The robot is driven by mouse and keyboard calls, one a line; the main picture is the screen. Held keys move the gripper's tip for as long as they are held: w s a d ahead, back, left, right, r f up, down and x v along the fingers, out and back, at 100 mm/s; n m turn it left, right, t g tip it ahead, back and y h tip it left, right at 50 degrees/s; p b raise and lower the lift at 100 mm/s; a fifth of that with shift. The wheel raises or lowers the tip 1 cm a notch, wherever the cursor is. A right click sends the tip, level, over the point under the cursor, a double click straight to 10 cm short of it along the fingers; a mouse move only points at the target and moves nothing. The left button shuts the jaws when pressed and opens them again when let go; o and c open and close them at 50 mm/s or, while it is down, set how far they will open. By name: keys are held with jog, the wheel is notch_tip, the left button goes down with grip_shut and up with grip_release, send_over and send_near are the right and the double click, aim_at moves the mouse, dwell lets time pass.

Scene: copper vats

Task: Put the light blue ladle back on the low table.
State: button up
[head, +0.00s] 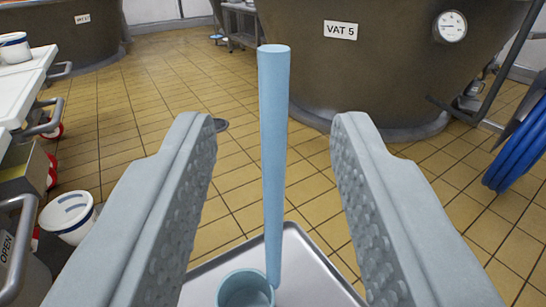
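The light blue ladle (273,150) stands with its long handle upright between the fingers of my gripper (273,140). Its round cup (246,289) is at the bottom of the picture, over or on a pale metal tray-like surface (317,272), which may be the low table's top. I cannot tell whether the cup touches that surface. My gripper is open, with a clear gap on each side of the handle. The lower edge of the surface is cut off by the frame.
A white-topped cart (25,85) with handles stands at the left, a white bucket (70,215) beside it. A large vat marked VAT 5 (390,75) stands ahead. A blue hose coil (520,150) hangs at the right. Tiled floor (120,120) is clear between.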

jog(key=s, duration=0.4)
jog(key=shift+s, duration=0.35)
jog(key=s+a+r, duration=0.1)
jog(key=s+r, duration=0.5)
jog(key=r, duration=0.5)
jog(key=s+a+r, duration=0.1)
jog(key=s+r, duration=0.6)
jog(key=r, duration=0.4)
jog(key=s+r, duration=0.6)
jog(key=s, duration=0.5)
jog(key=s+a+r, duration=0.1)
jog(key=s+r, duration=0.5)
jog(key=s, duration=0.5)
jog(key=shift+s+a+r+g, duration=0.15)
jog(key=shift+s+a+g, duration=0.15)
jog(key=shift+g, duration=0.1)
